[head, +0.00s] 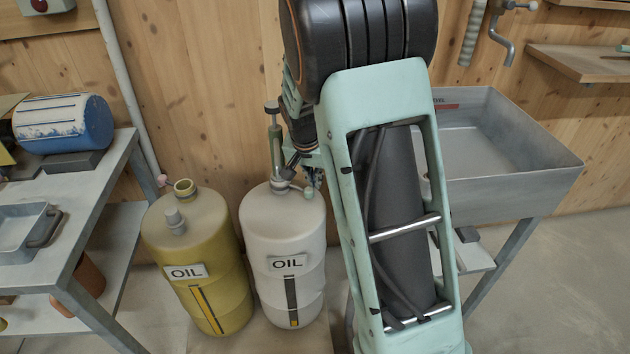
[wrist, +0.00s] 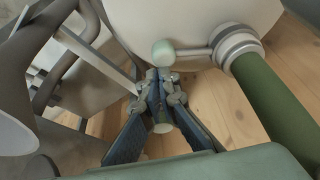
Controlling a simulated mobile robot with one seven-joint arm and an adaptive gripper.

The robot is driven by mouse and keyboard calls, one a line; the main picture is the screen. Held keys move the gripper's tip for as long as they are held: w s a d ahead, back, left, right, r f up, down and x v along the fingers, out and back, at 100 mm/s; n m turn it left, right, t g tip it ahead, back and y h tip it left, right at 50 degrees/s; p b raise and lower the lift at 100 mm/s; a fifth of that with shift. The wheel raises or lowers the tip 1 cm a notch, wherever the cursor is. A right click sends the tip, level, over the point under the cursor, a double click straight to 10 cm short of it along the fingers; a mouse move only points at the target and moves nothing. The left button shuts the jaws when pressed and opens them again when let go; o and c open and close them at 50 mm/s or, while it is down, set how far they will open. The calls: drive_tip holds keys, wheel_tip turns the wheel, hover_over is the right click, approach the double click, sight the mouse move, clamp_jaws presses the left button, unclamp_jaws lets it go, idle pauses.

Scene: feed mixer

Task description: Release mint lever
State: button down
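The mint lever has a pale mint round knob (wrist: 163,53) on a short metal arm. The arm runs right to a grey collar (wrist: 237,47) on a green pump cylinder. In the head view the knob (head: 309,192) shows on top of the white oil drum (head: 283,228). My gripper (wrist: 160,76) has its fingertips drawn together just below the knob in the wrist view. The knob is clear of the fingers in the picture; whether they touch it I cannot tell. I see nothing held. In the head view my gripper (head: 312,172) is small and partly hidden by my arm.
A yellow oil drum (head: 190,262) with a pink lever knob (head: 162,181) stands left of the white drum. A grey metal bin (head: 500,202) stands at the right. A workbench (head: 100,190) is at the left. The wooden wall is close behind the drums.

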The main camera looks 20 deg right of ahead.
drive_tip(key=v, duration=1.1)
drive_tip(key=shift+s+r, duration=0.15)
drive_tip(key=shift+a, duration=0.1)
